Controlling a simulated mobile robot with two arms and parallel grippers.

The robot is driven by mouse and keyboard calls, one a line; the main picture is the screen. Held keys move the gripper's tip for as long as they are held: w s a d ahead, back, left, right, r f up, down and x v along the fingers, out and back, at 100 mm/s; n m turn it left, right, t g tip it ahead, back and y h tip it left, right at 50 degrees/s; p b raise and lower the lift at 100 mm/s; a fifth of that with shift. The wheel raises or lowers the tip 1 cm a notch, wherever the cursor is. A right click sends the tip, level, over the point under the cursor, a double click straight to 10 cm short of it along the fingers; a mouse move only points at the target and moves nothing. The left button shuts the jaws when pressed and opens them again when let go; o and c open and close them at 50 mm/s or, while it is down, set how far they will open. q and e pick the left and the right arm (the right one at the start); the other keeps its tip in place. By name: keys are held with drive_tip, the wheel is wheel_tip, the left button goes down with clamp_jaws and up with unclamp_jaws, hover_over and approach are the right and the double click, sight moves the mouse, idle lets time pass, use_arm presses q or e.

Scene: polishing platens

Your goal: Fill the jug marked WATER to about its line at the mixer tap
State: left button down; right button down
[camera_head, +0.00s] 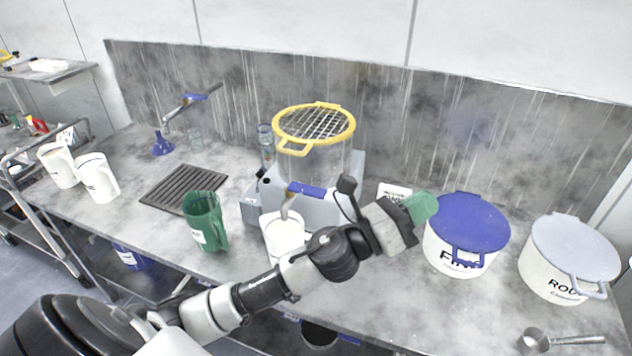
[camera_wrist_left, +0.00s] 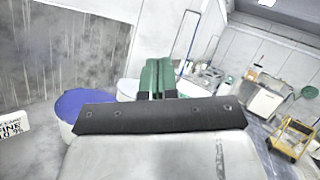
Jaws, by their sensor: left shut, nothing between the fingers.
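My left gripper (camera_head: 424,207) has green fingers, shut and empty, raised just left of the blue-lidded tub. Its green fingers also show shut in the left wrist view (camera_wrist_left: 158,76). A mixer tap (camera_head: 184,104) with a blue lever is on the back wall at the left. A green jug (camera_head: 203,222) with a white label stands right of the drain grate. Two white jugs (camera_head: 58,166) (camera_head: 97,178) stand at the far left. Another white jug (camera_head: 284,240) stands under the dispenser's spout, partly behind my arm. I cannot read WATER on any jug. My right gripper is not in view.
A dark drain grate (camera_head: 183,188) lies in the bench. The dispenser (camera_head: 312,160) has a yellow-rimmed mesh top. A blue-lidded tub (camera_head: 466,235) and a grey-lidded tub (camera_head: 569,258) stand at the right. A metal scoop (camera_head: 535,341) lies at front right.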

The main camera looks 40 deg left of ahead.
use_arm(q)
drive_tip(key=w+a+f+m+g+y, duration=0.2)
drive_tip(key=m+g, duration=0.5)
drive_tip(key=m, duration=0.7)
drive_tip(key=w+a+f+m+g+y, duration=0.25)
drive_tip(key=m+g, duration=0.35)
drive_tip(key=m, duration=0.7)
drive_tip(key=a+r+m+y, duration=0.2)
drive_tip(key=a+y, duration=0.3)
drive_tip(key=a, duration=0.6)
drive_tip(key=w+a+r+m+g+y, duration=0.1)
drive_tip(key=a+y, duration=0.3)
drive_tip(key=a, duration=0.7)
drive_tip(key=shift+w+r+m+g+y, duration=0.3)
drive_tip(key=shift+r+m+y, duration=0.1)
drive_tip(key=shift+r, duration=0.15)
drive_tip(key=shift+d+f, duration=0.1)
